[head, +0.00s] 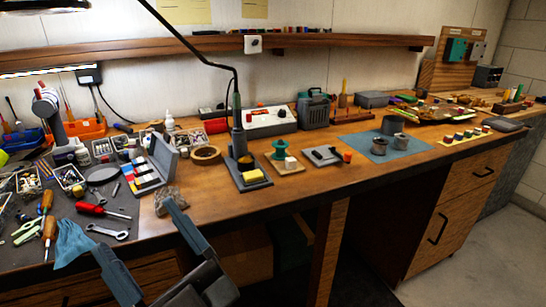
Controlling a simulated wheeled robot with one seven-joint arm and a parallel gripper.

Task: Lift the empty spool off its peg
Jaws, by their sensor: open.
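A dark green spool (284,151) stands on a small wooden board (290,164) near the middle of the workbench. Its flanges show, with a narrow middle between them. A peg through it is too small to make out. A white block (291,163) sits on the same board, at the front of the spool. My gripper (132,223) is at the lower left, its two fingers spread wide and empty. It is over the bench's front edge, well to the left of the spool and nearer to me.
A soldering stand with a yellow sponge (252,176) stands just left of the spool, its tall black arm rising above. Screwdrivers, a blue cloth (72,241) and an open case (163,158) crowd the left. Bare wood lies in front of the board.

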